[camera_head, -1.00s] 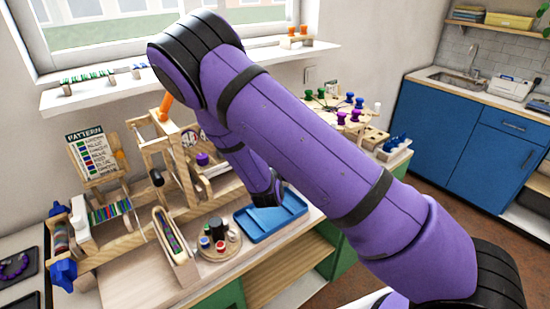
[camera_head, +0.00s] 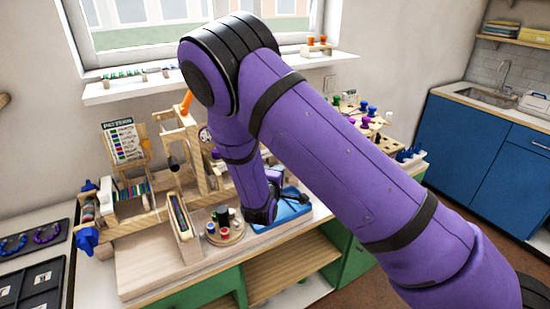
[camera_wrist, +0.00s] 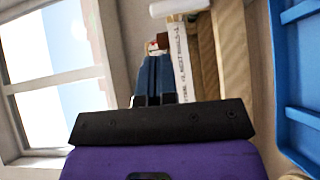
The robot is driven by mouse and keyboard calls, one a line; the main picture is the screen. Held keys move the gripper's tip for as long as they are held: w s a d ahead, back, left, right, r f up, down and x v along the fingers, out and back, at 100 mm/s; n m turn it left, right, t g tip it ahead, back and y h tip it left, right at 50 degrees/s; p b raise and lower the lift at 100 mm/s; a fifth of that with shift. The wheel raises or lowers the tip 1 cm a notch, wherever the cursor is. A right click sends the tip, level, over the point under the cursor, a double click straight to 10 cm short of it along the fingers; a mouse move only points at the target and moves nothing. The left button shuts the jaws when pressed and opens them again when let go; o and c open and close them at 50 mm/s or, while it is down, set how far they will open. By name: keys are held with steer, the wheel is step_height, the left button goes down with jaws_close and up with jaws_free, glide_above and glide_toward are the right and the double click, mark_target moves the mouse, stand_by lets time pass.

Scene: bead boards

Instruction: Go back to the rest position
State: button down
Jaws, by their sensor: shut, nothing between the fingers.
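My purple arm (camera_head: 335,150) spans the head view, bent at its black elbow, with its forearm hanging down over the bench. Its end is beside and over the blue tray (camera_head: 268,227), and my gripper is mostly hidden there behind the arm. In the wrist view my gripper (camera_wrist: 155,60) shows as two narrow blue-grey fingers close together beyond a black bar. The fingers are shut and empty. The blue tray also stands at the right edge of the wrist view (camera_wrist: 277,75).
A wooden bead bench with a pattern card (camera_head: 122,140), a round holder of spools (camera_head: 224,236) and a long bead trough (camera_head: 184,218) lies left of the arm. A wooden board with coloured pegs is partly behind it. Dark trays (camera_head: 37,285) lie at far left.

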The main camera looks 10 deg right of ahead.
steer(key=s+d+r+m+g+h, duration=0.1)
steer(key=s+d+r+m+g, duration=0.4)
steer(key=s+d+r+g, duration=0.35)
steer(key=s+d+r+m+g+h, duration=0.2)
steer(key=s+d+r+m+g, duration=0.35)
steer(key=d+r, duration=0.5)
steer(key=s+a+r+t+y, duration=0.1)
steer(key=s+r+y, duration=0.2)
steer(key=s, duration=0.5)
steer(key=s+a+r+m+t+y, duration=0.1)
steer(key=s+r+y, duration=0.3)
steer(key=s, duration=0.4)
steer(key=s+a+r+t+y, duration=0.1)
steer(key=s+a+r+y, duration=0.2)
steer(key=s, duration=0.4)
step_height(320, 180, up, 3)
steer(key=shift+s+a+f+m+t+y, duration=0.2)
steer(key=shift+s+a+m+t+y, duration=0.15)
steer(key=shift+y, duration=0.35)
